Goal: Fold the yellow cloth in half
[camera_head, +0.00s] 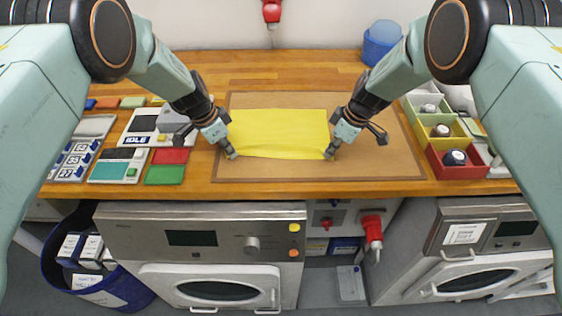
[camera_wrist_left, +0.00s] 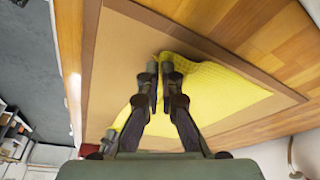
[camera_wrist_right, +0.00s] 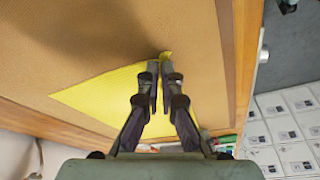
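The yellow cloth (camera_head: 280,132) lies spread out on a brown mat (camera_head: 390,165) on the wooden bench. My left gripper (camera_head: 231,154) is at its near left corner, and my right gripper (camera_head: 329,154) is at its near right corner. In the left wrist view the fingers (camera_wrist_left: 159,68) are closed together with the cloth (camera_wrist_left: 215,88) between the tips. In the right wrist view the fingers (camera_wrist_right: 166,68) are closed, and a small bit of the cloth (camera_wrist_right: 105,98) pokes out past the tips. The near edge runs between both grippers; I cannot tell how far it is lifted.
Coloured cards (camera_head: 165,174) and a panel marked IDLE (camera_head: 145,122) stand left of the mat. Coloured bins (camera_head: 455,170) holding dark round items are at the right. A blue container (camera_head: 380,42) is at the back. The mat around the cloth is clear.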

